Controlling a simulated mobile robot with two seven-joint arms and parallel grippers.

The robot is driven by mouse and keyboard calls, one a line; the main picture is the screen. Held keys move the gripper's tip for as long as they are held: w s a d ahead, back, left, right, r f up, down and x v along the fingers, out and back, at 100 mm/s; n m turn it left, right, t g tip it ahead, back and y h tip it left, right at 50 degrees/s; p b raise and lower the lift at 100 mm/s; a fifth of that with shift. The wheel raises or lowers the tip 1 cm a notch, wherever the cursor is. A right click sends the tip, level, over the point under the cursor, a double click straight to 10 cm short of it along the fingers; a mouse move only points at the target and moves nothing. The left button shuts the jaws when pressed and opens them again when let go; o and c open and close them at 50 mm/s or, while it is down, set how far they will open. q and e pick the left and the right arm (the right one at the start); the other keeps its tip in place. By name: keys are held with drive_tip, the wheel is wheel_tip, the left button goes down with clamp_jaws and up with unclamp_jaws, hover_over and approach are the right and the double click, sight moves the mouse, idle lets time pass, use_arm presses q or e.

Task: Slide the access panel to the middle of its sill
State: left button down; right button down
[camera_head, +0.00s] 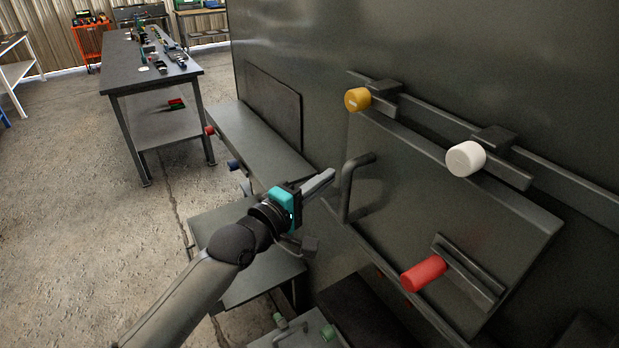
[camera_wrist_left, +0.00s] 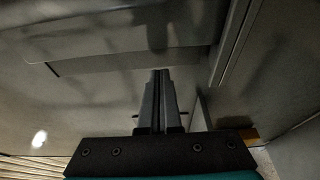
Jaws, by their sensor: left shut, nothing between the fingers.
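The access panel (camera_head: 400,185) is a dark grey plate standing against the enclosure wall at the right of the head view. A bar handle (camera_head: 347,190) is on its left side. A yellow knob (camera_head: 357,99) and a white knob (camera_head: 465,158) are at its top edge, and a red knob (camera_head: 423,273) is low on it. The sill along its lower edge is partly hidden. My left gripper (camera_head: 332,174) is shut and empty, its tips just left of the handle in the picture; contact cannot be told. Its closed fingers also show in the left wrist view (camera_wrist_left: 160,75).
A grey shelf (camera_head: 255,145) juts from the wall left of the panel, with a dark plate (camera_head: 273,105) behind it. Lower grey surfaces (camera_head: 255,275) are beneath my arm. A workbench (camera_head: 150,65) with small parts stands at the back left. The floor between is clear.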

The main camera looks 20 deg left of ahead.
use_arm(q)
drive_tip(key=shift+s+d+r, duration=0.1)
drive_tip(key=shift+s+d, duration=0.75)
drive_tip(key=shift+s+d+p, duration=0.7)
drive_tip(key=shift+d+p, duration=0.15)
drive_tip(key=shift+p, duration=0.4)
drive_tip(key=b+v, duration=0.1)
drive_tip(key=v, duration=1.4)
drive_tip(key=shift+b, duration=0.3)
